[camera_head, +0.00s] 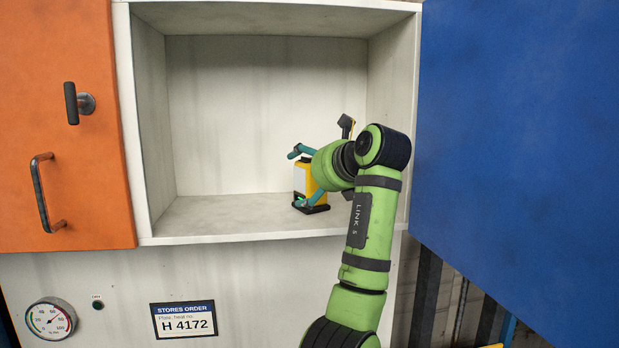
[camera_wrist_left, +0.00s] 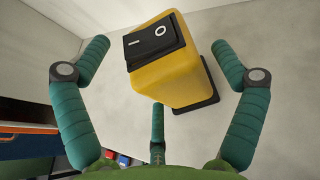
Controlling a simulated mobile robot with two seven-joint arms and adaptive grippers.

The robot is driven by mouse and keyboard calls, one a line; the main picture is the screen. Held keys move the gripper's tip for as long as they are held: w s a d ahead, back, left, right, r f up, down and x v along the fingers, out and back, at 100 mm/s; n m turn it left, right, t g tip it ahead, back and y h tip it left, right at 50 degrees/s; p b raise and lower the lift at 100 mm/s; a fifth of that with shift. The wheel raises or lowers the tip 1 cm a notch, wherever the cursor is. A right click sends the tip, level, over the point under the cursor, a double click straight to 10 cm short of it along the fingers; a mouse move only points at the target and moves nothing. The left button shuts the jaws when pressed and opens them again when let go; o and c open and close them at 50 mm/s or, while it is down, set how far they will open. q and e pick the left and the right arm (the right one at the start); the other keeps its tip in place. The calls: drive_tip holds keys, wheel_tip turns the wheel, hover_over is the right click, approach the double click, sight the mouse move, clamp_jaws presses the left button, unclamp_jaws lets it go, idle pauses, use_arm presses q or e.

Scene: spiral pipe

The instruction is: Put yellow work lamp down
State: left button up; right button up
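The yellow work lamp (camera_head: 310,182) stands upright on its black base on the floor of the open white cabinet (camera_head: 205,222), toward its right side. My arm partly hides it in the head view. My left gripper (camera_head: 299,176) reaches in from the right, its teal fingers spread around the lamp. In the left wrist view the yellow lamp body (camera_wrist_left: 170,75) with its black switch sits between the fingers of my left gripper (camera_wrist_left: 160,62). Gaps show between the side fingers and the lamp, so the gripper is open. My right gripper is not in view.
An orange door (camera_head: 65,130) with a dark handle is left of the opening. A large blue door (camera_head: 520,130) stands open at the right, close to my arm. The cabinet's left half is empty. A gauge (camera_head: 50,319) and an order sign (camera_head: 183,319) are below.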

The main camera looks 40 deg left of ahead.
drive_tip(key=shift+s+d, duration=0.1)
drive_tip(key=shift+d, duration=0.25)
use_arm(q)
drive_tip(key=shift+d+r, duration=0.1)
drive_tip(key=shift+s+d+b, duration=0.1)
drive_tip(key=shift+d+b, duration=0.2)
drive_tip(key=shift+b, duration=0.1)
drive_tip(key=b+v, duration=0.5)
drive_tip(key=v, duration=0.6)
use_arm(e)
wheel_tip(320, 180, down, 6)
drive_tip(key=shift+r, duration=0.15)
use_arm(q)
drive_tip(key=shift+s+d+r, duration=0.1)
drive_tip(key=shift+s, duration=0.05)
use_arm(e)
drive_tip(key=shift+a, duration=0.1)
